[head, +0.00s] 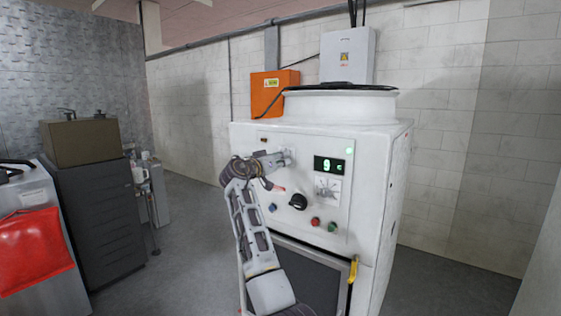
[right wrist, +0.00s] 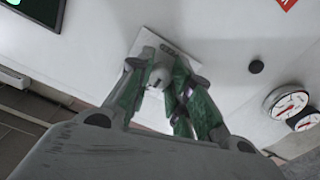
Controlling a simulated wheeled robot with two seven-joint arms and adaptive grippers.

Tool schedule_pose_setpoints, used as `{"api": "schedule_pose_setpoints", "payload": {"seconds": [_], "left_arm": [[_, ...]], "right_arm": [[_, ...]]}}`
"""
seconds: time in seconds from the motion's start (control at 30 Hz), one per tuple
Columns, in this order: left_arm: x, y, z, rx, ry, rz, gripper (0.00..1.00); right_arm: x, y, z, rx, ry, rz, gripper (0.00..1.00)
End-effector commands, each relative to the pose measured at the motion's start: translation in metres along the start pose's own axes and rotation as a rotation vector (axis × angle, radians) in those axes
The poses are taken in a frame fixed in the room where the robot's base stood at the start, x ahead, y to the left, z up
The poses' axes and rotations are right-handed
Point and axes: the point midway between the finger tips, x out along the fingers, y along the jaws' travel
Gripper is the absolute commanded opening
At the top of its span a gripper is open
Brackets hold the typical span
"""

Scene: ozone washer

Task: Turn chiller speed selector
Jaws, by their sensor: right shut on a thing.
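The white machine (head: 262,131) stands in the middle of the head view with its control panel facing me. My right gripper (head: 287,157) reaches the upper left part of that panel, left of the green digital display (head: 329,165). In the right wrist view, my right gripper (right wrist: 166,112) has its green-padded fingers closed around a pale rounded knob, the chiller speed selector (right wrist: 159,80). The selector sits on a small square plate (right wrist: 149,49) with a label too small to read. The fingers hide part of the knob, so its setting cannot be read. My left gripper is not in view.
A black knob (head: 298,201), a red button (head: 315,222) and a green button (head: 332,227) sit lower on the panel. Two round gauges (right wrist: 288,103) show in the right wrist view. A yellow handle (head: 353,270) sticks out below.

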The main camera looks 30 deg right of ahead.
Motion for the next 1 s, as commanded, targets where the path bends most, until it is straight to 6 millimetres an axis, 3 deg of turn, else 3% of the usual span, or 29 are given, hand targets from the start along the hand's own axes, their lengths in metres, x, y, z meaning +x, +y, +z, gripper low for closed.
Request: {"api": "schedule_pose_setpoints", "payload": {"seconds": [0.27,0.3,0.47,1.0], "left_arm": [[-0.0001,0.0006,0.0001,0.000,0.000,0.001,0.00],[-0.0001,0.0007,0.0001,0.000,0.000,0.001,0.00],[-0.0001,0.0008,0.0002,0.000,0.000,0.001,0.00],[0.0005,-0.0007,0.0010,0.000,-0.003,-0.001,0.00]], "right_arm": [[0.0000,-0.0010,0.0026,-0.003,-0.005,-0.001,0.00],[0.0000,-0.0010,0.0026,-0.003,-0.005,-0.001,0.24],[0.0001,-0.0007,0.0018,-0.002,-0.003,0.000,0.44],[-0.0090,-0.0009,0.0008,-0.002,-0.001,-0.001,0.44]]}}
